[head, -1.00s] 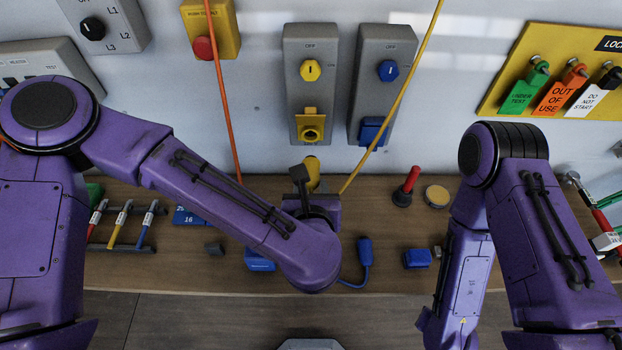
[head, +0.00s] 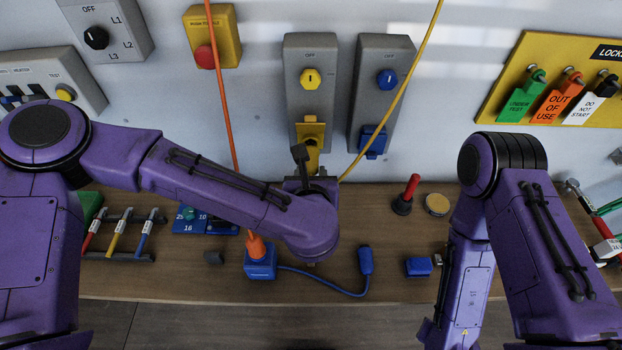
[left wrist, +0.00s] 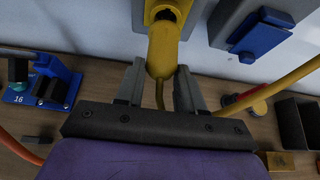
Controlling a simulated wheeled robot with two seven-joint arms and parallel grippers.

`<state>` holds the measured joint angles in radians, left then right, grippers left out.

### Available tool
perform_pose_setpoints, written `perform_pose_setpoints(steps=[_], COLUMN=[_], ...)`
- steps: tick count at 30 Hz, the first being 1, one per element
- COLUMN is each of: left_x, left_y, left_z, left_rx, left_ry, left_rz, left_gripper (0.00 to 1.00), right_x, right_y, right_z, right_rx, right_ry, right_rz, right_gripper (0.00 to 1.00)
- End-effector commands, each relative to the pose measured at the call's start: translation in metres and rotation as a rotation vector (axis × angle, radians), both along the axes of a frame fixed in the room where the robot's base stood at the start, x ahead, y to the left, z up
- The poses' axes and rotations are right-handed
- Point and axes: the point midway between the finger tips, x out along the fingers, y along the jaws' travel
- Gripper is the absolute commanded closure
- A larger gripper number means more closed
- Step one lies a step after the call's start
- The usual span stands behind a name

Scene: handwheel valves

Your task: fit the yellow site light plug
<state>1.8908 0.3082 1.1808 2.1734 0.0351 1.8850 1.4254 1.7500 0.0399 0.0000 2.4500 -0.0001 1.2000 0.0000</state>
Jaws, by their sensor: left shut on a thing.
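The yellow site light plug (left wrist: 162,50) is shut between the two fingers of my left gripper (left wrist: 160,72) in the left wrist view. Its far end is at the mouth of the yellow socket (left wrist: 167,10); I cannot tell how deep it sits. In the head view the plug (head: 312,160) shows just below the yellow socket's raised flap (head: 311,130), on the grey switch box (head: 311,57) with the yellow knob.
A second grey box with a blue socket (head: 371,141) stands close on the right. A yellow cable (head: 405,80) and an orange cable (head: 222,90) cross the wall. On the bench are a blue connector (head: 365,262) with its lead and a red-handled tool (head: 409,190).

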Motion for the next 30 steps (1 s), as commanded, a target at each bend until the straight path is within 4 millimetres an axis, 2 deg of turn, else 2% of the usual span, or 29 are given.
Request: perform_pose_setpoints(steps=[15,30], left_x=[0.0001,0.0096], left_y=[0.0000,0.0000], left_z=[0.0000,-0.0001], left_rx=[0.000,0.000], left_ry=[0.000,0.001], left_rz=[0.000,0.001], left_gripper=[0.92,0.92], right_x=[0.0000,0.0000], right_y=[0.0000,0.0000], right_z=[0.0000,-0.0013], right_rx=[0.000,0.000], right_ry=[0.000,0.000], right_rz=[0.000,0.000], right_gripper=[0.57,0.57])
